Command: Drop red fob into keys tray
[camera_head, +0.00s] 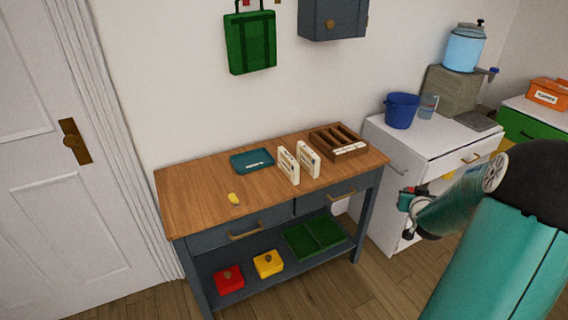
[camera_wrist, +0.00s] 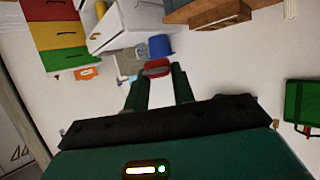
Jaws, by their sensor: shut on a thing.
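My gripper (camera_wrist: 157,80) is shut on the red fob (camera_wrist: 157,67), which sits between the two fingertips in the wrist view. In the head view my gripper (camera_head: 408,208) is in front of the white cabinet, right of the wooden table, with a bit of the red fob (camera_head: 405,200) showing. A shallow teal tray (camera_head: 237,166) with a small pale label lies on the table, well left of my gripper. The label is too small to read, so I cannot confirm that it is the keys tray.
On the wooden table (camera_head: 190,205) are a yellow object (camera_head: 234,199), two cream upright items (camera_head: 288,166) and a brown divided box (camera_head: 366,150). The white cabinet (camera_head: 440,145) bears a blue bucket (camera_head: 402,111). The table's front left is mostly clear.

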